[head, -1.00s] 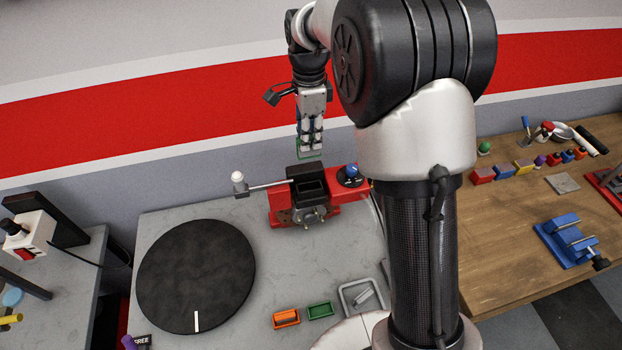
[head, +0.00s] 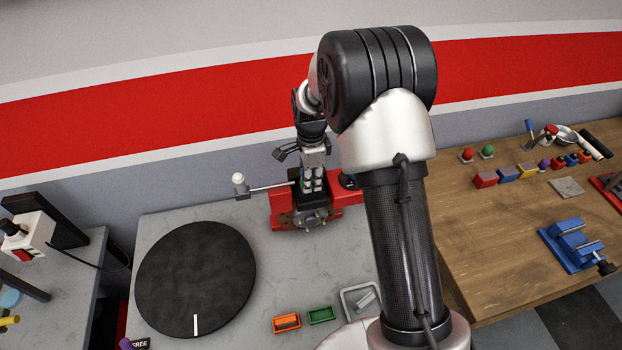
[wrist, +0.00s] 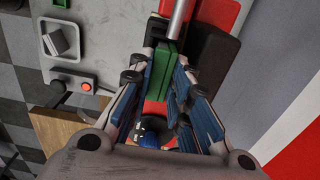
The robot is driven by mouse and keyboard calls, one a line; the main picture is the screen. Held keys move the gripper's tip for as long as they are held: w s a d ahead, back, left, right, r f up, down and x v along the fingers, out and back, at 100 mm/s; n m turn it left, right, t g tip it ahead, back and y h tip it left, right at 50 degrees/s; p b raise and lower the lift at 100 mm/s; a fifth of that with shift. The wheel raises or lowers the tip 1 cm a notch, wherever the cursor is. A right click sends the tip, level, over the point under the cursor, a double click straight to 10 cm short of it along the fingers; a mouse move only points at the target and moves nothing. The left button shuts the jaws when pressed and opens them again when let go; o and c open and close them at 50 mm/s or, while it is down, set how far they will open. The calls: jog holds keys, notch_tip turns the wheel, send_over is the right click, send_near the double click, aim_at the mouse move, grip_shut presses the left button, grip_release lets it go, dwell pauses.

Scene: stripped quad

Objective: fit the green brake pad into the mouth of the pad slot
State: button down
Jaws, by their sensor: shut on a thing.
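My gripper (head: 313,187) points down over the red fixture (head: 349,191) at the back of the grey table. In the wrist view its fingers (wrist: 160,98) are shut on the green brake pad (wrist: 162,70), which stands on edge between them. The pad is hardly visible in the head view. The black block with the pad slot is mostly hidden behind the fingers in the head view. A black part of the fixture shows beside the pad in the wrist view. I cannot tell whether the pad has entered the slot mouth.
A lever with a white knob (head: 238,179) sticks out left of the fixture. A black disc (head: 195,275), an orange tray (head: 287,322), a green tray (head: 321,315) and a grey tray (head: 347,305) occupy the grey table. A blue knob (wrist: 151,138) lies close by the fingers.

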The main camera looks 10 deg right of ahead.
jog(key=shift+r, duration=0.1)
jog(key=shift+s, duration=0.1)
jog(key=c, duration=1.8)
grip_release()
jog(key=shift+f, duration=0.2)
jog(key=shift+r, duration=0.1)
